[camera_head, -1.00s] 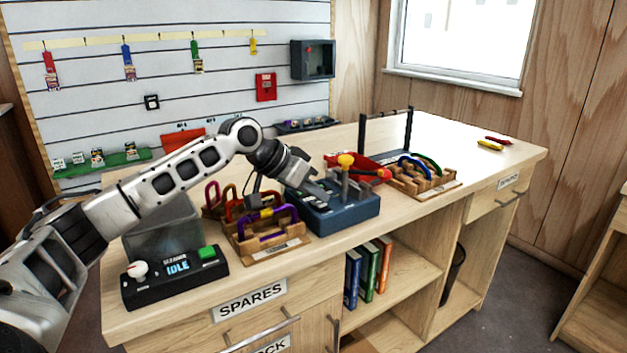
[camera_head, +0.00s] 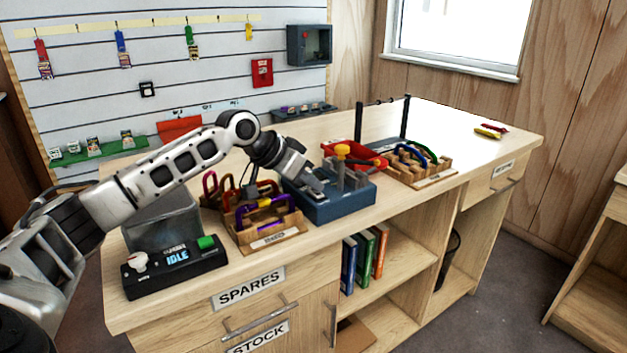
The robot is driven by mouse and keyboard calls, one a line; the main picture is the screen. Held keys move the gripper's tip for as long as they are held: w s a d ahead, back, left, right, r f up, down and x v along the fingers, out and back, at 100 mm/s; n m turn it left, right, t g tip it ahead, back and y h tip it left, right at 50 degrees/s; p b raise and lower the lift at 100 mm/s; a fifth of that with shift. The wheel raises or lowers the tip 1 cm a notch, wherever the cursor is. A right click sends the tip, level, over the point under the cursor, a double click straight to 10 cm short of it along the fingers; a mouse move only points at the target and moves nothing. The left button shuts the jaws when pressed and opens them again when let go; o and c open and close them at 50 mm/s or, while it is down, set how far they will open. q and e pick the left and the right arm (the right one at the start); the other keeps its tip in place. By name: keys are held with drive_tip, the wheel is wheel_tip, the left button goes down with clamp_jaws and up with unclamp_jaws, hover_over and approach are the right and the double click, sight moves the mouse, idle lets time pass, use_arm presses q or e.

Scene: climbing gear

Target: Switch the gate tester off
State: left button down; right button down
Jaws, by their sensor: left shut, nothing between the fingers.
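A blue box (camera_head: 345,208) stands on the wooden counter and carries an upright grey post with a yellow knob (camera_head: 342,151). It looks like the gate tester, though no label on it can be read. My left gripper (camera_head: 319,189) is shut and empty, pointing down at the left part of the box's top. Its fingertips are at or just above a small dark panel there; I cannot tell whether they touch. The gripper partly covers this panel, so the switch position cannot be made out. My right gripper is out of view.
A wooden rack with coloured carabiners (camera_head: 273,238) stands close left of the box. Another rack (camera_head: 433,180) and a red tray (camera_head: 372,163) are to its right. A black console reading IDLE (camera_head: 173,272) sits at the front left. The counter's far right is mostly clear.

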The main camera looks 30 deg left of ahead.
use_arm(q)
drive_tip(key=shift+a, duration=0.25)
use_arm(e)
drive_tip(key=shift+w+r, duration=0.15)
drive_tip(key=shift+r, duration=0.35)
use_arm(q)
drive_tip(key=shift+r, duration=0.1)
